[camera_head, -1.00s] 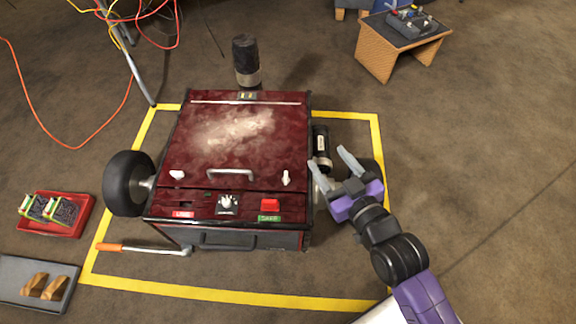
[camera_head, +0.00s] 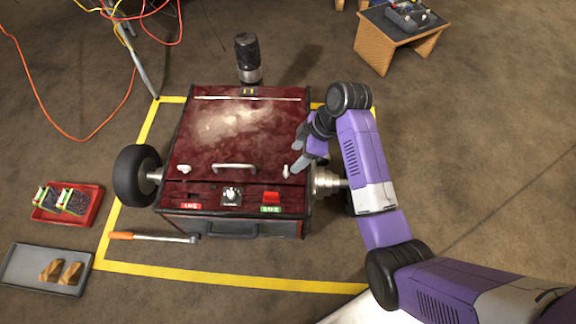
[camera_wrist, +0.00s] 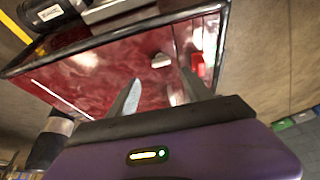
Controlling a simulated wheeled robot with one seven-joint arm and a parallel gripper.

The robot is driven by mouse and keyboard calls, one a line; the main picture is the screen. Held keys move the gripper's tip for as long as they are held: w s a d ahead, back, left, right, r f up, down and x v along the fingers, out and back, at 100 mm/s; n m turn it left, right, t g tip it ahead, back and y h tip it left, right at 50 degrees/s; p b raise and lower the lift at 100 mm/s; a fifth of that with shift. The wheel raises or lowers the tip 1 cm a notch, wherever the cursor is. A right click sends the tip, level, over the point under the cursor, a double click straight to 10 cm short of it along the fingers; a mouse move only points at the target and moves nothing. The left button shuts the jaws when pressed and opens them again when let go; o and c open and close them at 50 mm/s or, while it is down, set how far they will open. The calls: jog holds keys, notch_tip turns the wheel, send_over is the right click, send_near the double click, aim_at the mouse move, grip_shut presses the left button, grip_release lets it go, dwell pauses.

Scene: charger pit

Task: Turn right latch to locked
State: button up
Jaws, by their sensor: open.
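The right latch (camera_head: 286,171) is a small white knob on the front right of the dark red lid (camera_head: 205,150). It looks upright in the head view, lying along the lid's front-to-back direction. My gripper (camera_head: 297,166) is open at the lid's right side, with its fingers pointing down toward the latch. In the wrist view the latch (camera_wrist: 160,61) shows just beyond and between the two fingertips. I cannot tell whether they touch it. The left latch (camera_head: 183,169) is a similar white knob on the lid's front left.
A pale lid handle (camera_head: 234,167) lies between the latches. The front panel has a dial (camera_head: 231,196) and a red switch (camera_head: 271,197). A wheel (camera_head: 137,173) stands at the left. A lever with an orange grip (camera_head: 122,236) lies in front.

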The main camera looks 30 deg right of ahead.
aim_at(286, 170)
jog(key=shift+s+a+f+n, duration=0.2)
jog(key=shift+f+n, duration=0.1)
jog(key=shift+f, duration=0.2)
jog(key=b+x, duration=0.3)
jog(key=x, duration=0.4)
jog(key=shift+r, duration=0.1)
jog(key=shift+r, duration=0.1)
grip_shut()
